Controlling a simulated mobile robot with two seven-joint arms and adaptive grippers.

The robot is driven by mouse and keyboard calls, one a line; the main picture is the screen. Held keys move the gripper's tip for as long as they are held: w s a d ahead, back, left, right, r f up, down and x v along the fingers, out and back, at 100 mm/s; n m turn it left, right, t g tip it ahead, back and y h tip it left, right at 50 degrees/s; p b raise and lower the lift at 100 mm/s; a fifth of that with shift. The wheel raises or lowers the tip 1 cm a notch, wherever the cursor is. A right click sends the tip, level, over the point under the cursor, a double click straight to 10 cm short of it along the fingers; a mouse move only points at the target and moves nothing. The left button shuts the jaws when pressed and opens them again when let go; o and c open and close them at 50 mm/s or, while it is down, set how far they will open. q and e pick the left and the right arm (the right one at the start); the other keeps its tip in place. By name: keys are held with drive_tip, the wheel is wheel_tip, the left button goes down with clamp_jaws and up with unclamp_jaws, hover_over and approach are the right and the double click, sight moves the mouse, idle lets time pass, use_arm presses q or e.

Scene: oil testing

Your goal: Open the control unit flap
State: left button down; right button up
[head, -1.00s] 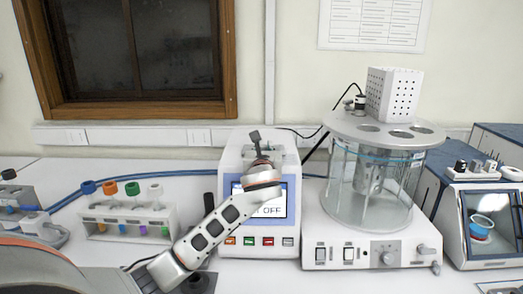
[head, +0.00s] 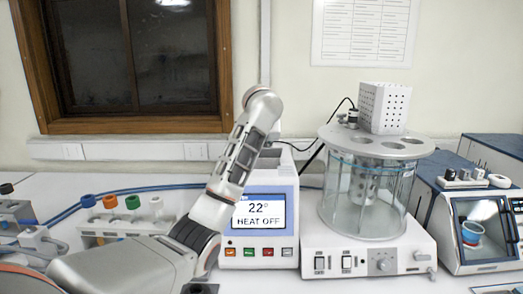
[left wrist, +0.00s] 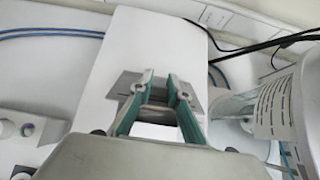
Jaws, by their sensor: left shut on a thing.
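The control unit (head: 276,180) is a white box with a lit screen (head: 262,213) reading 22° HEAT OFF. My left arm rises in front of its left side and bends over above its top. My left gripper (left wrist: 159,84) shows clearly in the left wrist view. It is shut on a grey handle (left wrist: 127,84) with a flat plate on the unit's white flap (left wrist: 140,40). In the head view my arm hides most of the gripper and the handle, so I cannot tell how far the flap is open. My right gripper is not in view.
A glass-walled bath (head: 367,195) on a white base stands close right of the unit. Farther right is a device with a dark window (head: 484,232). A rack with coloured-cap tubes (head: 120,228) is at left. Cables and a blue hose run behind.

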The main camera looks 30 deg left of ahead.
use_arm(q)
drive_tip(key=shift+w+a+r+g, duration=0.15)
drive_tip(key=shift+w+r+g, duration=0.05)
drive_tip(key=shift+g, duration=0.1)
idle(0.4)
drive_tip(key=c, duration=1.9)
unclamp_jaws()
drive_tip(key=v, duration=1.2)
drive_tip(key=shift+a, duration=0.15)
